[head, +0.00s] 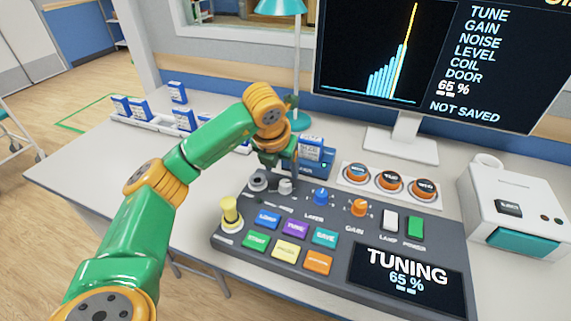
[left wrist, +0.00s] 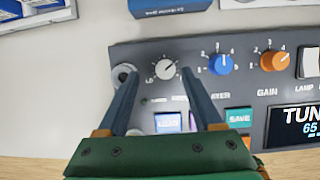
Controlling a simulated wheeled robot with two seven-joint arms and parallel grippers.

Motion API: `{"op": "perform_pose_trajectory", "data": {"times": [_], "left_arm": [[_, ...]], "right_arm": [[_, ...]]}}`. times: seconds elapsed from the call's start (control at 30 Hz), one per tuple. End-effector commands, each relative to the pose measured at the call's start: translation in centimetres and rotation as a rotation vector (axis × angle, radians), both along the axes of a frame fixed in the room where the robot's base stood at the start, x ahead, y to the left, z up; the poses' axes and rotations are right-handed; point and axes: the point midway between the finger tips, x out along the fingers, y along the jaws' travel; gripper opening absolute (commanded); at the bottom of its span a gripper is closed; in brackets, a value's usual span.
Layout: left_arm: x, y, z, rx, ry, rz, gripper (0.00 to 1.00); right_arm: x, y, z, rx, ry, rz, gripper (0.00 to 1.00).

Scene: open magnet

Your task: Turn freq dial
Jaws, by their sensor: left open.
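A grey-white dial (head: 286,187) with a dark pointer sits at the upper left of the dark control panel (head: 225,241). It also shows in the left wrist view (left wrist: 167,69), between my finger tips. Its label is not readable, so I cannot confirm from print that it is the freq dial. My left gripper (head: 276,168) is open over the panel's upper left, with one finger on each side of the dial in the left wrist view (left wrist: 160,75). I cannot tell whether the fingers touch it. The panel screen (head: 407,279) reads TUNING 65 %. My right gripper is out of view.
A blue knob (head: 321,196) and an orange GAIN knob (head: 359,207) sit right of the dial. A round socket (left wrist: 125,76) lies just left. Coloured buttons and a yellow knob (head: 231,214) are nearer.

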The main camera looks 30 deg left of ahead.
Motion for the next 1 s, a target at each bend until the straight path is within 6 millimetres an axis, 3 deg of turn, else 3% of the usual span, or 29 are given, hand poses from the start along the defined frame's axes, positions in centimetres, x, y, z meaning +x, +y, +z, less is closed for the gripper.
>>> {"op": "perform_pose_trajectory", "data": {"times": [0.3, 0.63, 0.87, 0.9, 1.0], "left_arm": [[2.0, 0.5, -5.4, -0.003, 0.004, -0.003, 0.67], [2.4, 0.6, -6.3, -0.002, 0.0, -0.004, 0.67], [2.4, 0.6, -6.3, -0.001, 0.0, -0.005, 0.05], [2.4, 0.6, -6.3, -0.001, 0.0, -0.005, 0.0], [2.4, 0.6, -6.3, -0.002, 0.0, -0.005, 0.0]], "right_arm": [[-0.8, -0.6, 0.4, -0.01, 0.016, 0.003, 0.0], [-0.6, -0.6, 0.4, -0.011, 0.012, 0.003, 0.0], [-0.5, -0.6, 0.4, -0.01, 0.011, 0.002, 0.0], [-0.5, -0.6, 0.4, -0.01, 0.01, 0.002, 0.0], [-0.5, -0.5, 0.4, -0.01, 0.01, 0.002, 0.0]]}}
